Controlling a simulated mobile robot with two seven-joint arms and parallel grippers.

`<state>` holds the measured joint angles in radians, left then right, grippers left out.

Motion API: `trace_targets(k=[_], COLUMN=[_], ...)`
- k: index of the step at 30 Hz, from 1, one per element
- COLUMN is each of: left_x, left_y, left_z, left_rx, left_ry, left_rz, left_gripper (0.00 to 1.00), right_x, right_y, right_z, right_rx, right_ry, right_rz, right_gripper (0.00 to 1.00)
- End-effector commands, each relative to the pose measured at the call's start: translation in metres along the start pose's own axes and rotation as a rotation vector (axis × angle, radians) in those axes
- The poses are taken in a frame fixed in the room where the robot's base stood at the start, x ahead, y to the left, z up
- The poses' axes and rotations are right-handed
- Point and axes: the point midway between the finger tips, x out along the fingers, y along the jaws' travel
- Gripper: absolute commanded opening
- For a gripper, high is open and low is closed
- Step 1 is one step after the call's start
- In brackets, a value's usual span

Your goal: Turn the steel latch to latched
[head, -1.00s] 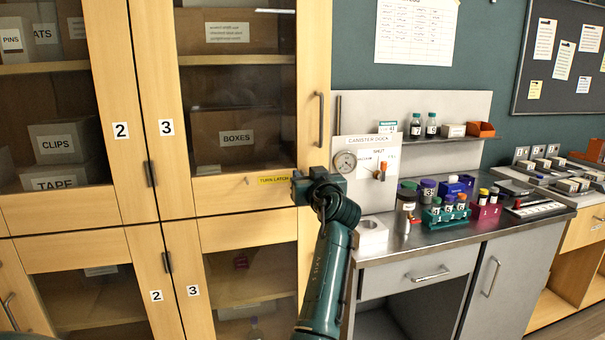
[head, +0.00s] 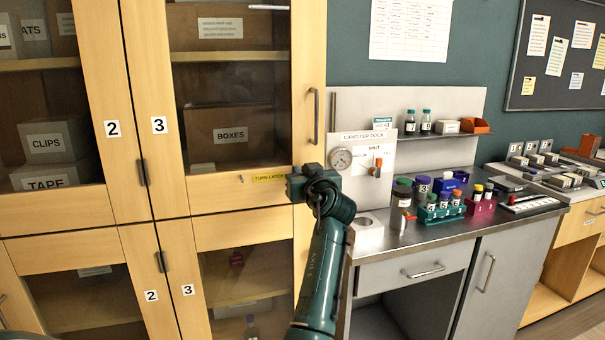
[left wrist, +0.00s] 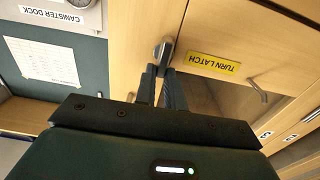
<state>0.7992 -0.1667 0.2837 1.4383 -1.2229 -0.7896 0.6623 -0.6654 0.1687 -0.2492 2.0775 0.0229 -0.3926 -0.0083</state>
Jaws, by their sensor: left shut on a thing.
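The steel latch (left wrist: 164,50) is a small grey metal piece on the light wood cabinet front, beside the yellow TURN LATCH label (left wrist: 213,67). My left gripper (left wrist: 161,76) is shut on the latch, with its two dark fingers close together at it. In the head view my left gripper (head: 308,185) is at the right edge of cabinet door 3, right of the label (head: 269,177), and it hides the latch. The latch's exact angle is hard to tell. My right gripper is not in view.
A small metal peg (head: 241,178) sticks out left of the label. A vertical door handle (head: 313,116) is above the gripper. To the right are the canister dock panel (head: 361,161), a white block (head: 367,232) and a bench with racks of bottles (head: 438,207).

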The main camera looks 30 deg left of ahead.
Motion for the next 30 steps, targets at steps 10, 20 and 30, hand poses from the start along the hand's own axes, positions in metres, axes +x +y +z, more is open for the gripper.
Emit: trace_targets(k=[10,20,30], left_x=[0.0002,0.0003,0.0005], left_y=[0.0004,0.0044,0.0099], left_z=[-0.0005,-0.0008,0.0008], left_rx=[0.03,0.229,0.55], left_ry=[0.001,0.001,0.001], left_rz=[0.0,0.0,0.0], left_gripper=[0.0,0.0,0.0], right_x=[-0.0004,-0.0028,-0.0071], right_y=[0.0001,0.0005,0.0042], right_z=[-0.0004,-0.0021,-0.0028], right_rx=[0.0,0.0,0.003], right_ry=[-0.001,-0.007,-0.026], right_rz=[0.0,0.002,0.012], right_gripper=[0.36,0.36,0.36])
